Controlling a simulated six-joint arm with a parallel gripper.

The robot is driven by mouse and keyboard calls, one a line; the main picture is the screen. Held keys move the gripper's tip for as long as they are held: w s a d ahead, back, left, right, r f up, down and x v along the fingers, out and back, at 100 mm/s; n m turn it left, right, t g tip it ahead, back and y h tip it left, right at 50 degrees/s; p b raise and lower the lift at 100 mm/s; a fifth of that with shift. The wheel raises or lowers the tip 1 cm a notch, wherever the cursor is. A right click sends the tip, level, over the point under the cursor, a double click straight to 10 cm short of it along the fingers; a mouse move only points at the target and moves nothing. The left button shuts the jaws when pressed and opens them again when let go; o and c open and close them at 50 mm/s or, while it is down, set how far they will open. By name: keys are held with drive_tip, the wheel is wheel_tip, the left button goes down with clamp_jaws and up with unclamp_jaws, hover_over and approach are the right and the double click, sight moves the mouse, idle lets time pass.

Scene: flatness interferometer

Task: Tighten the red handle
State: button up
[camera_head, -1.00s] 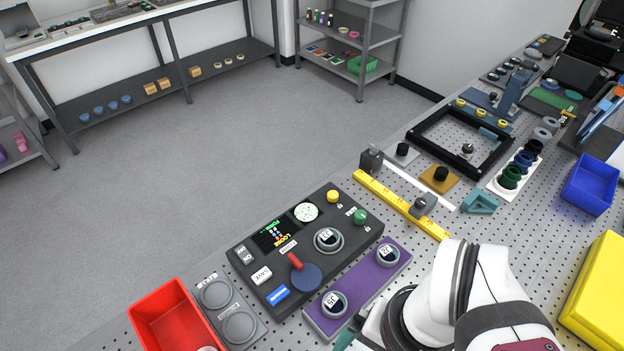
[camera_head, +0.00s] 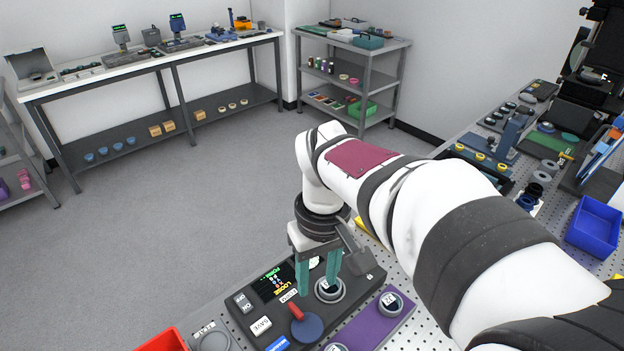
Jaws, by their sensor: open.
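The red handle (camera_head: 295,309) sticks up from a round blue base (camera_head: 307,327) on the dark control panel (camera_head: 249,301). It points up and to the left in the picture, by a label that I cannot read fully. The panel's screen (camera_head: 272,282) shows the word LOOSE. My gripper (camera_head: 318,285) hangs over the panel with its two teal fingers pointing down and apart, nothing visible between them. It is behind and to the right of the red handle, near the dial (camera_head: 330,289), and does not visibly touch the handle.
A purple plate with dials (camera_head: 390,304) lies right of the panel. A red bin (camera_head: 163,341) and a grey two-disc plate (camera_head: 211,338) are at the left. A blue bin (camera_head: 594,226) stands at the right. My arm hides much of the perforated bench.

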sight(296, 309)
drive_tip(key=w+a+f+n, duration=0.3)
drive_tip(key=w+a, duration=0.2)
drive_tip(key=f, duration=1.4)
drive_tip(key=shift+s+d+f, duration=0.25)
drive_tip(key=shift+s+f, duration=0.05)
clamp_jaws()
drive_tip(key=shift+r, duration=0.1)
